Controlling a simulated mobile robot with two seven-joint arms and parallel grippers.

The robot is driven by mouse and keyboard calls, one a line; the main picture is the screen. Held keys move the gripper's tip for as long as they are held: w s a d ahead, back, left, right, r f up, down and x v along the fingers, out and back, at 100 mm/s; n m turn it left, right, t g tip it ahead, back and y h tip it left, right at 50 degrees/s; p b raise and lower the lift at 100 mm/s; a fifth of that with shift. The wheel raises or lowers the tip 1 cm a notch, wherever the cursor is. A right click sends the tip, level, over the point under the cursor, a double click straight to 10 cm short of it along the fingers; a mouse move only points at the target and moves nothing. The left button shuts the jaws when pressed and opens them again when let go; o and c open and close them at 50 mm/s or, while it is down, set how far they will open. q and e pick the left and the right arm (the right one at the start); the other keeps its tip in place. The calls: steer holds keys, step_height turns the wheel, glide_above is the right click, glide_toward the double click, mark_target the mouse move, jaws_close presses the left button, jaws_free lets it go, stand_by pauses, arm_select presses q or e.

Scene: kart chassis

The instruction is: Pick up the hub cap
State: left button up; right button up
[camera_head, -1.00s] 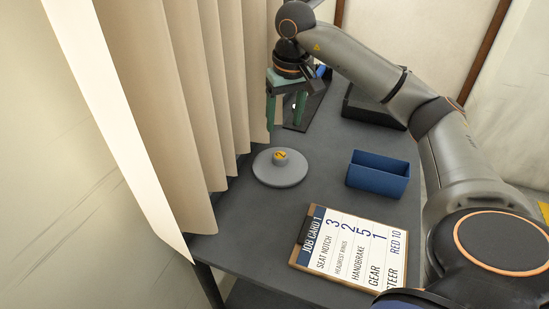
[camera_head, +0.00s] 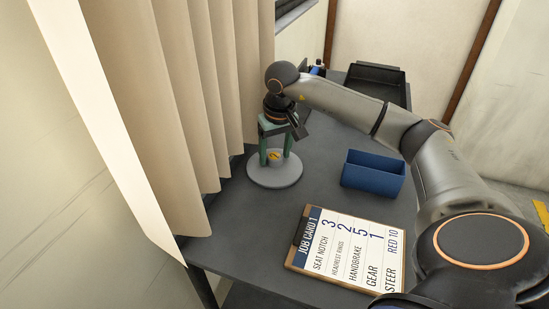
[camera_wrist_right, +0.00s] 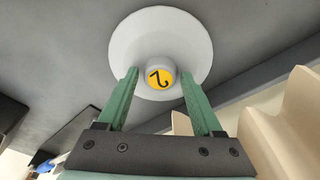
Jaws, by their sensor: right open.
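The hub cap (camera_head: 274,174) is a round light-grey disc with a raised centre knob that bears a yellow marked top. It lies flat on the dark table beside the curtain. My right gripper (camera_head: 276,157) is over it, with its green fingers pointing down on either side of the knob. In the right wrist view the hub cap (camera_wrist_right: 193,42) shows beyond the open fingers (camera_wrist_right: 161,82), with the yellow knob top between their tips. I cannot tell whether the fingers touch the knob. My left gripper is not in view.
A beige curtain (camera_head: 180,90) hangs close along the left of the table (camera_head: 240,235). A blue open box (camera_head: 372,178) stands to the right of the hub cap. A job card clipboard (camera_head: 345,250) lies in front. A black tray (camera_head: 376,78) is at the back.

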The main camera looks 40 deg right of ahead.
jaws_close()
stand_by(0.4)
steer(key=shift+r, duration=0.2)
